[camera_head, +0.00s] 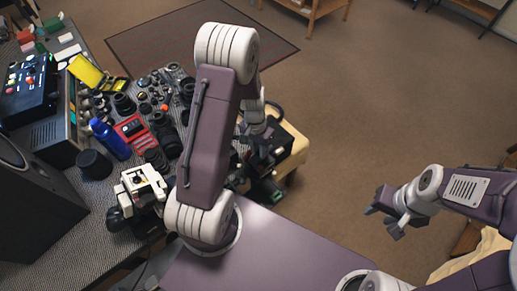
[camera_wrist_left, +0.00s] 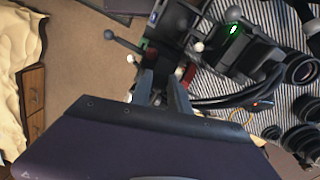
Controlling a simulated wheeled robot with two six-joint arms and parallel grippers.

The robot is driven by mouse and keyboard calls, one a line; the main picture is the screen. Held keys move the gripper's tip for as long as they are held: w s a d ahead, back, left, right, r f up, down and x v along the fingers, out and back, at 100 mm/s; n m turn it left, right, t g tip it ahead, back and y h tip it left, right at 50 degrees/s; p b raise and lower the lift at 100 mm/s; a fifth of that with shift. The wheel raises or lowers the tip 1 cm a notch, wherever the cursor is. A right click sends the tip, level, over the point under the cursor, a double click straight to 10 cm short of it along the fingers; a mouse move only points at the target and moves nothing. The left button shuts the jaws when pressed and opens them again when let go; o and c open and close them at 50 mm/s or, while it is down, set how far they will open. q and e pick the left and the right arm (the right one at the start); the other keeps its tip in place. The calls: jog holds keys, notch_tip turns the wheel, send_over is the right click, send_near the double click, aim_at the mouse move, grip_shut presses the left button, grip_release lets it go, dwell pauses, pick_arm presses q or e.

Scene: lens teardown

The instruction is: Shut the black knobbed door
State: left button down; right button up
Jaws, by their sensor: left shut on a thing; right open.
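My left gripper (camera_wrist_left: 163,78) reaches into a dark machine (camera_wrist_left: 172,22) in the left wrist view. Its fingers are closed around a dark part that they largely hide; I cannot tell whether this is the door. A rod with a dark round knob (camera_wrist_left: 108,34) sticks out of the machine to the left, apart from the fingers. Which panel is the black knobbed door, and how far it stands open, I cannot make out. In the head view my left gripper (camera_head: 262,131) is over the machine, partly behind my arm. My right gripper (camera_head: 384,213) is open and empty, over the floor at right.
Pale-knobbed rods (camera_wrist_left: 234,14) and black cables (camera_wrist_left: 225,100) are close to the left fingers. Lenses (camera_head: 124,104), a blue bottle (camera_head: 110,139) and a white-and-black camera (camera_head: 143,187) crowd the bench. The floor (camera_head: 375,100) at right is open.

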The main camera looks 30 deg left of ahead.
pick_arm(q)
jog(key=p, duration=0.1)
jog(key=g+p, duration=0.1)
jog(key=p, duration=0.1)
jog(key=shift+w+d+r+y, duration=0.2)
jog(key=shift+w+r+y, duration=0.1)
jog(key=shift+w, duration=0.1)
jog(key=shift+w+d+f+g+y, duration=0.1)
jog(key=shift+w+f+g+y, duration=0.15)
jog(key=shift+f+g, duration=0.25)
jog(key=shift+w+d+f+g+y, duration=0.15)
jog(key=shift+w+f+g, duration=0.15)
jog(key=shift+f+g, duration=0.2)
jog(key=shift+w+g+b, duration=0.1)
jog(key=shift+g+b, duration=0.2)
jog(key=shift+b, duration=0.2)
jog(key=shift+g, duration=0.4)
pick_arm(e)
notch_tip(320, 180, up, 3)
jog(key=shift+f, duration=0.1)
pick_arm(q)
jog(key=c, duration=1.2)
grip_release()
jog(key=shift+c, duration=0.2)
jog(key=shift+w, duration=0.1)
pick_arm(e)
jog(key=shift+w, duration=0.1)
